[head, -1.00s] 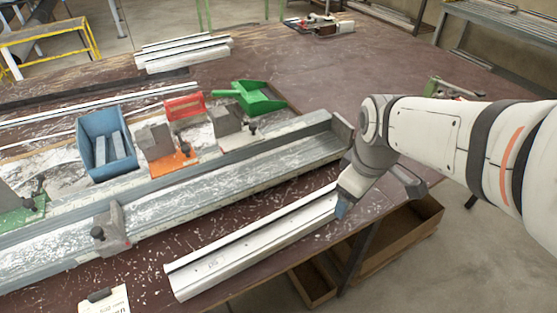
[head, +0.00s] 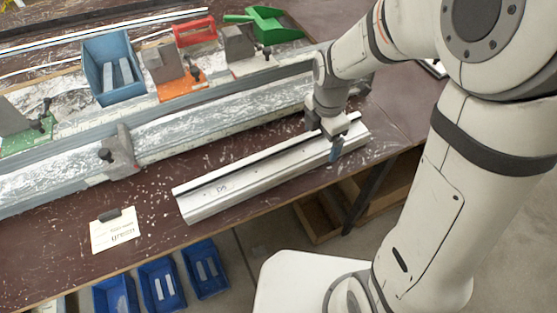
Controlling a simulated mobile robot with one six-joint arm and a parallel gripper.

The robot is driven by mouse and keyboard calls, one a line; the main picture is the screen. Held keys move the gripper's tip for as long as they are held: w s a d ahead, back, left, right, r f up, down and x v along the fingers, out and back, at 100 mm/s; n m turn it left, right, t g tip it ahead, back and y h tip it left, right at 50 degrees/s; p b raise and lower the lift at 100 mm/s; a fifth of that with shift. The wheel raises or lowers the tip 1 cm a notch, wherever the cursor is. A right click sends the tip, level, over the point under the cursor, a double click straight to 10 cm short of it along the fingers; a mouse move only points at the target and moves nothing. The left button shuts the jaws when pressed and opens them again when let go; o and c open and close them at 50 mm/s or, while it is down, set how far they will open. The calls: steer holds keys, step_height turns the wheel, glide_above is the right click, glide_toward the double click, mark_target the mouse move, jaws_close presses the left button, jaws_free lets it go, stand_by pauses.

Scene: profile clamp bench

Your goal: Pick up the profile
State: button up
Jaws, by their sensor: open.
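The profile (head: 245,185) is a long white bar with a dark groove along its top and a short marking near its left end. It lies on the brown table along the front edge, in front of the metal clamp rail. My gripper (head: 325,140) is over the right part of the profile, pointing down. Its fingers are apart, one toward the far side and one at the near side of the bar. I cannot tell whether they touch it.
The metal rail (head: 205,130) with clamp blocks runs behind the profile. A blue bin (head: 112,68), a red holder (head: 196,33) and a green scoop (head: 265,25) stand behind it. A paper tag (head: 114,232) lies front left. Blue bins (head: 160,284) sit below the table edge.

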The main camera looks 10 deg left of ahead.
mark_target(321, 143)
step_height(321, 143, down, 3)
steer(key=shift+f, duration=0.15)
steer(key=shift+c, duration=0.2)
steer(key=c, duration=1.5)
